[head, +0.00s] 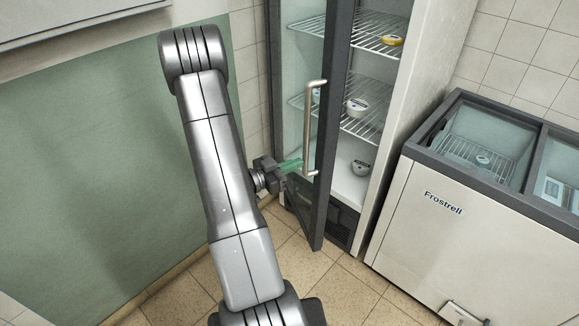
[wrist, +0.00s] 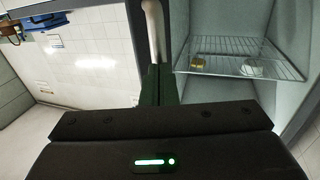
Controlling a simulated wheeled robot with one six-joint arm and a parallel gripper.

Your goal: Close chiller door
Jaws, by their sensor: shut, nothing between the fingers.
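The chiller door (head: 327,130) is a glass panel in a dark frame. It stands partly open, swung out on its right side, with the chiller's interior showing past its edge. Its pale vertical handle (head: 310,125) is on the outer face near the free edge. My gripper (head: 292,165) is shut and empty, its green fingertips beside the lower part of the handle. In the wrist view the dark green fingers (wrist: 155,85) are just below the handle (wrist: 152,30), alongside the door edge (wrist: 177,45). I cannot tell whether they touch.
The chiller's wire shelves (head: 375,30) hold a yellow-topped jar (head: 391,41) and white-topped jars (head: 357,107). A chest freezer (head: 440,225) marked Frostrell stands to the right. A green wall panel (head: 90,150) is at the left. Some tiled floor (head: 300,255) before the door is clear.

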